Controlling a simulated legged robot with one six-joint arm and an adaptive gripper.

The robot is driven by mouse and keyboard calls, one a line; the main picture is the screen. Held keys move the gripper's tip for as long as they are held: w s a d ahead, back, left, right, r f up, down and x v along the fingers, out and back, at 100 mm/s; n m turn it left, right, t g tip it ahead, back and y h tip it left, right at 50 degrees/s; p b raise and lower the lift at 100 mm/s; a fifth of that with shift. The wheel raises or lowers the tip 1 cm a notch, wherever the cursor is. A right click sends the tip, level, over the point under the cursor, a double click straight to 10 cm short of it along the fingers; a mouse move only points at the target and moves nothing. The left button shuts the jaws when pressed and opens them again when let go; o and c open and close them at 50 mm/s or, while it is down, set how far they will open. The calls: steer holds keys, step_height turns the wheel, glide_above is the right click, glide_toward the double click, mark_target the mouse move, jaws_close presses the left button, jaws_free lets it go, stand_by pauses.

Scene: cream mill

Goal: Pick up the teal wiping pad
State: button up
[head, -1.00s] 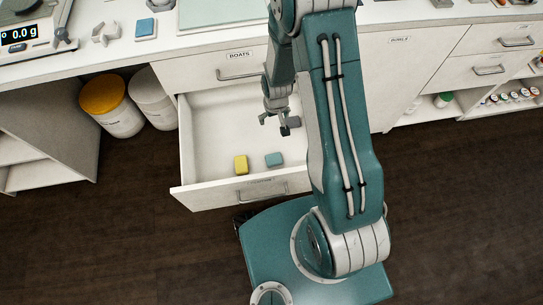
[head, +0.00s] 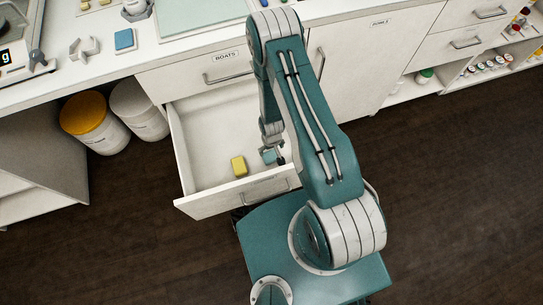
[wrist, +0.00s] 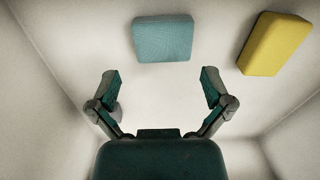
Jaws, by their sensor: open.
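The teal wiping pad (wrist: 163,39) lies flat on the floor of an open drawer (head: 197,125). In the head view the teal pad (head: 268,157) is partly hidden behind my gripper. My gripper (wrist: 160,85) is open and empty, with the pad just beyond its fingertips in the wrist view. In the head view my gripper (head: 272,148) is low inside the drawer, over or beside the pad; I cannot tell the exact gap. A yellow pad (wrist: 274,43) lies to the right of the teal pad in the wrist view, and the yellow pad (head: 238,166) is left of it in the head view.
The drawer's front wall (head: 240,195) stands close to my gripper. A blue pad (head: 125,39) lies on the counter (head: 100,60). Two tubs, one with a yellow lid (head: 84,112), stand left of the drawer. The floor (head: 450,200) to the right is clear.

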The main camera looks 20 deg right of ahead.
mark_target(270, 155)
steer(key=shift+a+f, duration=0.25)
steer(key=shift+f, duration=0.15)
step_height(270, 155, down, 4)
steer(key=shift+w+a+r, duration=0.1)
steer(key=shift+r, duration=0.15)
steer(key=shift+d+f, duration=0.3)
steer(key=shift+f, duration=0.15)
steer(key=shift+a, duration=0.1)
steer(key=c, duration=0.4)
steer(key=shift+a, duration=0.15)
steer(key=shift+c, duration=0.2)
